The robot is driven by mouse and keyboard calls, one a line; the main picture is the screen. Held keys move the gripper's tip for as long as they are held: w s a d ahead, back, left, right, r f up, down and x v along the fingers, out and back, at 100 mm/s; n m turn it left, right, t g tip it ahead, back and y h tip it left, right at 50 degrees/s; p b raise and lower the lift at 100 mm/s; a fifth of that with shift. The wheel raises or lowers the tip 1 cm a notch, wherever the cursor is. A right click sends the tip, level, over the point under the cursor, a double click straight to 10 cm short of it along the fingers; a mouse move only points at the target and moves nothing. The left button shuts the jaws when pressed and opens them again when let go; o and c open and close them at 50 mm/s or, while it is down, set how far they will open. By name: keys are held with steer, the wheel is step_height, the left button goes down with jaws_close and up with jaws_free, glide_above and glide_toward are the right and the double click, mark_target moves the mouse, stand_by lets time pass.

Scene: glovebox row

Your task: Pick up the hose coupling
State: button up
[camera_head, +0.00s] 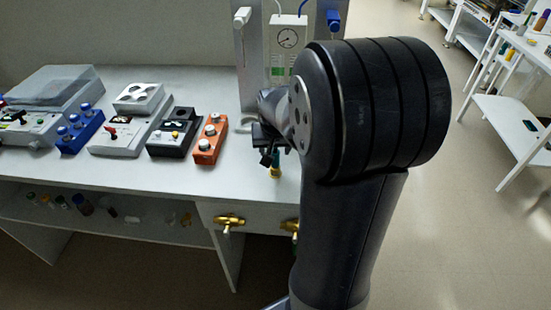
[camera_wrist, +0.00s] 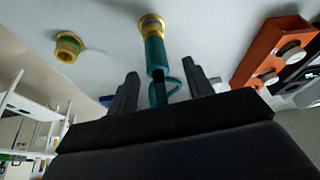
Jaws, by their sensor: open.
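The hose coupling (camera_wrist: 154,52), as I take it, is a teal cylinder with a brass-yellow collar at one end. In the wrist view it is at upper centre, just beyond my gripper (camera_wrist: 162,76), roughly in line with the gap between the two fingers. The fingers are apart, and I see no contact with it. In the head view a small green and yellow piece (camera_head: 275,171) shows on the bench below my gripper (camera_head: 268,152). My arm hides part of the bench there.
A brass and green ring fitting (camera_wrist: 68,46) sits on the bench in the wrist view. An orange box with knobs (camera_head: 211,139), a black box (camera_head: 174,133) and a blue box (camera_head: 80,130) stand to the left. A gauge panel (camera_head: 288,42) stands behind. Brass valves (camera_head: 229,221) project from the bench front.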

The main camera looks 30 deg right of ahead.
mark_target(275, 152)
steer(key=x, duration=0.4)
steer(key=shift+s+f, duration=0.15)
steer(key=shift+f, duration=0.05)
jaws_close()
stand_by(0.3)
